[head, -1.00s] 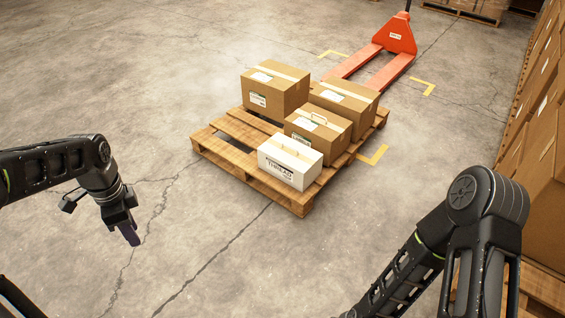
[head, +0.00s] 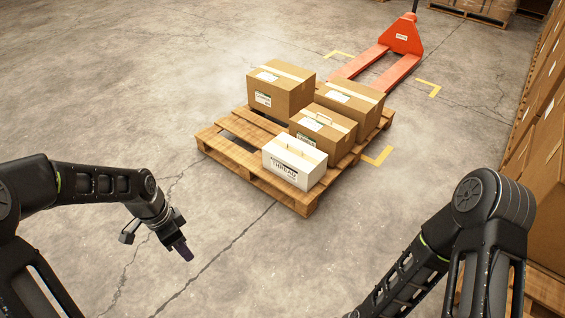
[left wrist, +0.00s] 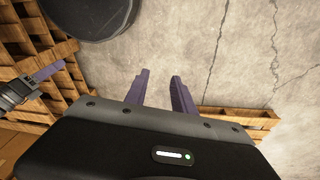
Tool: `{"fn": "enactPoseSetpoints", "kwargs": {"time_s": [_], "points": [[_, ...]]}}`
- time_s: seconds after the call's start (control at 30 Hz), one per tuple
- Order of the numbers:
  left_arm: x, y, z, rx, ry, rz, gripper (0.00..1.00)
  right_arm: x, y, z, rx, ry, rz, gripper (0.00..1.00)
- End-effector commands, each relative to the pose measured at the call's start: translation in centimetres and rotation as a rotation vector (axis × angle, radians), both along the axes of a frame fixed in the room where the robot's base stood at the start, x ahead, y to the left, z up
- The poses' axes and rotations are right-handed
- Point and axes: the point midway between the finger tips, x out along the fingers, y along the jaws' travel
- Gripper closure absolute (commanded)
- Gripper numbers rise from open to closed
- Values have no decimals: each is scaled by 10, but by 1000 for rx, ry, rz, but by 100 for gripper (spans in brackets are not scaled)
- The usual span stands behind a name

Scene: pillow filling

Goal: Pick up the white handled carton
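The white handled carton (head: 294,163) stands upright on the near corner of a wooden pallet (head: 258,184), its handle on top and lettering on its front. My left gripper (head: 184,249) is over the bare floor, left of and nearer than the carton, clearly apart from it. In the left wrist view its two purple fingers (left wrist: 160,85) are spread with nothing between them. My right arm is at the lower right of the head view, its gripper hidden there. A purple finger at the left edge of the left wrist view looks like my right gripper (left wrist: 45,76); its opening is unclear.
Brown cartons stand behind the white one: a handled one (head: 323,132), one at back left (head: 280,90) and one at right (head: 349,101). An orange pallet jack (head: 401,38) is behind. Stacked boxes (head: 542,150) line the right. Floor left of the pallet is clear.

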Motion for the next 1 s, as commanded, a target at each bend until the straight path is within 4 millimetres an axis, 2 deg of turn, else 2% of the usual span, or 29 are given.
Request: {"fn": "enactPoseSetpoints", "kwargs": {"time_s": [0.03, 0.13, 0.2, 0.33, 0.4, 0.53, 0.67, 1.0], "points": [[-9, -34, -30, -55, 24, 62, 69, 0, 0, 0, 0, 0, 0, 66], [-33, -96, -82, -151, 69, 256, 69, 0, 0, 0, 0, 0, 0, 66], [-58, -134, -113, -201, 113, 407, 69, 0, 0, 0, 0, 0, 0, 66], [-111, -181, -154, -239, 195, 681, 69, 0, 0, 0, 0, 0, 0, 66], [-136, -193, -167, -238, 225, 797, 69, 0, 0, 0, 0, 0, 0, 66], [-164, -202, -179, -228, 252, 936, 69, 0, 0, 0, 0, 0, 0, 66], [-171, -203, -182, -224, 254, 981, 69, 0, 0, 0, 0, 0, 0, 66], [-169, -203, -182, -227, 251, 980, 69, 0, 0, 0, 0, 0, 0, 66]]}}
